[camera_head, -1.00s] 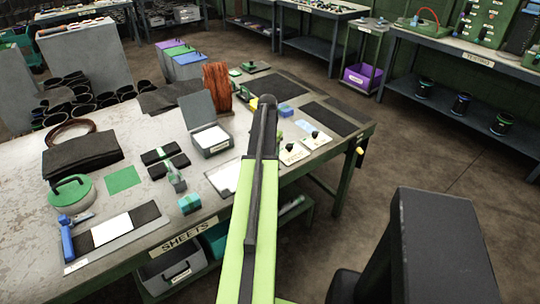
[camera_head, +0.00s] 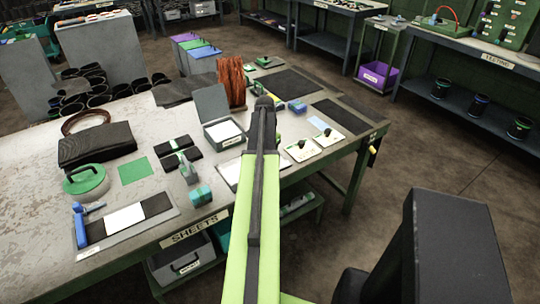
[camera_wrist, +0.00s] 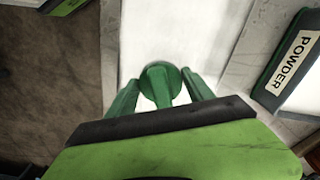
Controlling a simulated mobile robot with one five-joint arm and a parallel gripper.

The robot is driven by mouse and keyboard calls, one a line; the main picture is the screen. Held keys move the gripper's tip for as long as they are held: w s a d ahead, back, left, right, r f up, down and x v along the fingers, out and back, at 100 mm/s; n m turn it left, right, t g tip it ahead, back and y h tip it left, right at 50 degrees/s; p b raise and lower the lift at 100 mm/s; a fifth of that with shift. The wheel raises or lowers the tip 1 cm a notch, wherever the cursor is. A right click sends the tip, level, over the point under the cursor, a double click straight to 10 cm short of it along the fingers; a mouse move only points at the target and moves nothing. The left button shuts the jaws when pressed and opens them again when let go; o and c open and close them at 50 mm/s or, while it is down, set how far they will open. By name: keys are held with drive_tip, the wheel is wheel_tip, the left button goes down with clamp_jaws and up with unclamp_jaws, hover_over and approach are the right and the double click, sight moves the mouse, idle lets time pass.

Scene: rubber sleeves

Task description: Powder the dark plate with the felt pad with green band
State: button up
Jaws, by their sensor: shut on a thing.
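My gripper (camera_wrist: 160,92) shows in the wrist view with its two green fingers on either side of a green round-topped knob (camera_wrist: 159,80). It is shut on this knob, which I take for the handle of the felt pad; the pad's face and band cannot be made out. A bright white surface lies below it. In the head view my arm hides the gripper. Dark flat panels lie at the table's far right, one nearer (camera_head: 342,115) and one farther (camera_head: 290,82); I cannot tell which is the dark plate.
A box labelled POWDER (camera_wrist: 290,62) stands right of the gripper in the wrist view. An open lidded box (camera_head: 224,135) with white contents stands left of my arm. The aisle floor (camera_head: 430,165) is clear.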

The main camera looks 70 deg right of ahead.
sight(223, 177)
drive_tip(key=shift+w+a, duration=0.7)
drive_tip(key=shift+a, duration=0.3)
drive_tip(key=shift+w+a, duration=0.75)
drive_tip(key=shift+a, duration=0.2)
drive_tip(key=shift+w+a, duration=0.7)
drive_tip(key=shift+a, duration=0.3)
drive_tip(key=shift+a, duration=0.1)
drive_tip(key=shift+w+a, duration=1.05)
drive_tip(key=shift+a, duration=0.4)
drive_tip(key=shift+w+a, duration=1.1)
drive_tip(key=shift+a, duration=0.3)
drive_tip(key=shift+w+a, duration=1.05)
drive_tip(key=shift+a, duration=0.4)
drive_tip(key=shift+w+d, duration=0.85)
drive_tip(key=shift+w, duration=0.3)
drive_tip(key=shift+s+d, duration=0.75)
drive_tip(key=shift+d, duration=0.25)
drive_tip(key=shift+s+d, duration=0.75)
drive_tip(key=shift+d, duration=0.2)
drive_tip(key=shift+s+d, duration=0.75)
drive_tip(key=shift+d, duration=0.25)
drive_tip(key=shift+d, duration=0.1)
drive_tip(key=shift+s+d, duration=1.8)
drive_tip(key=shift+d, duration=0.6)
drive_tip(key=shift+s+d, duration=1.8)
drive_tip(key=shift+d, duration=0.65)
drive_tip(key=shift+s+d, duration=1.8)
drive_tip(key=shift+d, duration=0.6)
